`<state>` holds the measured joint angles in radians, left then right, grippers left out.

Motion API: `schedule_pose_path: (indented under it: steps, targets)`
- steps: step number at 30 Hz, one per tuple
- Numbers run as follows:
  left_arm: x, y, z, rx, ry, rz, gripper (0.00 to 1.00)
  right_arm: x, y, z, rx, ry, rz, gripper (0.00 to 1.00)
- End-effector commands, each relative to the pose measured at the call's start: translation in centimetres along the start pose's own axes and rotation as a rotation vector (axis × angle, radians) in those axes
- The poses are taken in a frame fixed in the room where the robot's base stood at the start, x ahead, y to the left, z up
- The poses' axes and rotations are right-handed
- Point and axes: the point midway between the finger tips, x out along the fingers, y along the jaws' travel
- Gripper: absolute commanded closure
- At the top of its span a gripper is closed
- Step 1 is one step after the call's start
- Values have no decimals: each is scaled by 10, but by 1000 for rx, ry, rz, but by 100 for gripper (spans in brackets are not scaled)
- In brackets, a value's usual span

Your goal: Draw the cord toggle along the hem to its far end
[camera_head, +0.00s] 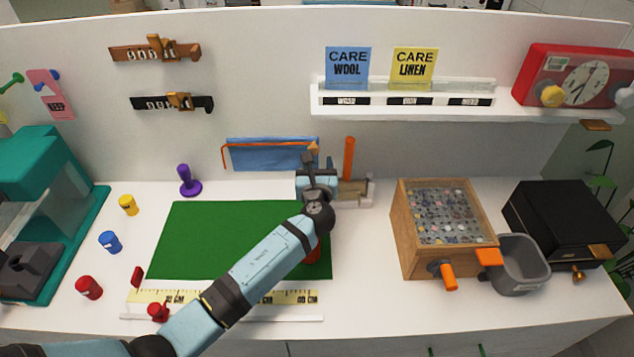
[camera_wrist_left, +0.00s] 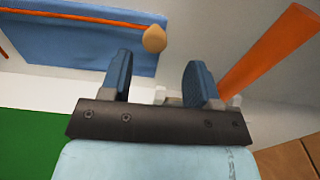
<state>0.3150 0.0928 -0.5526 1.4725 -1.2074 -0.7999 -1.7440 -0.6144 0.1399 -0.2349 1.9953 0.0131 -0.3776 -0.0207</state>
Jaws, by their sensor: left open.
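A blue cloth panel (camera_head: 270,155) with an orange cord (camera_head: 232,147) along its upper hem stands at the back of the table; it also shows in the left wrist view (camera_wrist_left: 70,42). The tan cord toggle (camera_head: 313,147) sits at the right end of the hem. In the left wrist view the toggle (camera_wrist_left: 154,39) appears just beyond my left fingertips, lined up with the gap between them. My left gripper (camera_head: 316,164) is open and empty, with one finger on each side of that gap (camera_wrist_left: 158,68). My right gripper is not in view.
An orange post (camera_head: 349,157) stands close right of my left gripper, also large in the left wrist view (camera_wrist_left: 265,50). A green mat (camera_head: 200,235) lies under my arm. A wooden box of small pieces (camera_head: 402,235) stands to the right.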

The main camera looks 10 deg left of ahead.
Motion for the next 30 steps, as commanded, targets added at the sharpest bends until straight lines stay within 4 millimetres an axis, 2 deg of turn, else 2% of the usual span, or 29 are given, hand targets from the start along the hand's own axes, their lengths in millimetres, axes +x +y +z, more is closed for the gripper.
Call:
schedule_pose_path:
  steps: [1,6,12,30]
  targets:
    - [-14,0,-2,-2,1,-2,44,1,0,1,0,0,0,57]
    - [-48,-1,-1,-1,0,-1,44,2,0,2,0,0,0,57]
    - [-70,-1,0,0,0,-2,44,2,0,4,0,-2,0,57]
    - [-74,-1,0,0,-1,-1,44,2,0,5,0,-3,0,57]
